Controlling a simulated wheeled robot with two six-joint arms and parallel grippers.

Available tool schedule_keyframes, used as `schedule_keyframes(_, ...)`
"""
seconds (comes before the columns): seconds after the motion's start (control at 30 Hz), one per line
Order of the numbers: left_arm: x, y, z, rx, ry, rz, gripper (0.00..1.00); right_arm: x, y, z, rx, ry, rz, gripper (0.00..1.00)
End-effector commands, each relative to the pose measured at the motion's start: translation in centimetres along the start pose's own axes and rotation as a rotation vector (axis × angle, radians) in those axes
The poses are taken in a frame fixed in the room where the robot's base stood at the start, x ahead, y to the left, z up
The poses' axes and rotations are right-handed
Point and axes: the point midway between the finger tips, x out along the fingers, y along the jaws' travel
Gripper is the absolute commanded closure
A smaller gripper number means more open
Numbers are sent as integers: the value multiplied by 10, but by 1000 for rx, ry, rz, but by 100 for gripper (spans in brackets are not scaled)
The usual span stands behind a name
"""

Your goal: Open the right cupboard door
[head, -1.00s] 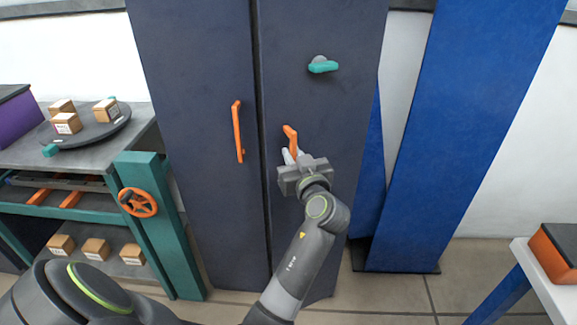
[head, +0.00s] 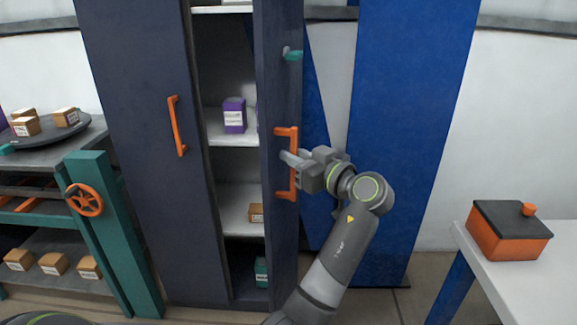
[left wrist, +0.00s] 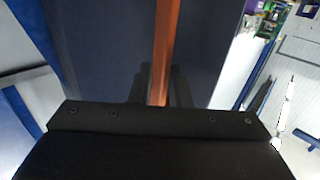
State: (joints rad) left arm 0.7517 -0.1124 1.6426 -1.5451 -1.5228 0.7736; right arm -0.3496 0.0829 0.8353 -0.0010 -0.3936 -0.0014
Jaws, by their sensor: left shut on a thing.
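The right cupboard door (head: 279,95) is dark blue-grey and stands swung well open, seen nearly edge-on in the head view. It carries an orange bar handle (head: 293,180) and a teal turn latch (head: 292,54) above it. My left gripper (head: 287,163) is shut on the orange handle, which runs upright between the fingers in the left wrist view (left wrist: 163,50). The left cupboard door (head: 140,150) is closed, with its own orange handle (head: 177,126). My right gripper is not in view.
Inside the cupboard, white shelves (head: 238,205) hold a purple box (head: 234,115) and other small boxes. A blue pillar (head: 410,120) stands right behind my left arm. A table (head: 520,285) with an orange box (head: 508,235) is at right; a teal-framed bench (head: 115,235) is at left.

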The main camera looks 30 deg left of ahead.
Motion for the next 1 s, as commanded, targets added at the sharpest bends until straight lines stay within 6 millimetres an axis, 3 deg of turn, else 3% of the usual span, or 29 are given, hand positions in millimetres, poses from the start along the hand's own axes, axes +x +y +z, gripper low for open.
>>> schedule_keyframes(0.27,-6,11,-3,-2,7,9,100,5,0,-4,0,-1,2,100)
schedule_keyframes(0.73,-6,12,-6,-4,10,8,100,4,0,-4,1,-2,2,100)
schedule_keyframes(0.77,-6,12,-6,-4,10,8,79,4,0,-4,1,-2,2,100)
schedule_keyframes(0.8,-6,12,-5,-4,10,8,73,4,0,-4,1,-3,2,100)
schedule_keyframes(0.87,-6,12,-5,-4,8,7,66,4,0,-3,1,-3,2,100)
schedule_keyframes(1.0,-6,11,-3,-2,6,6,65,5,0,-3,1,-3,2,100)
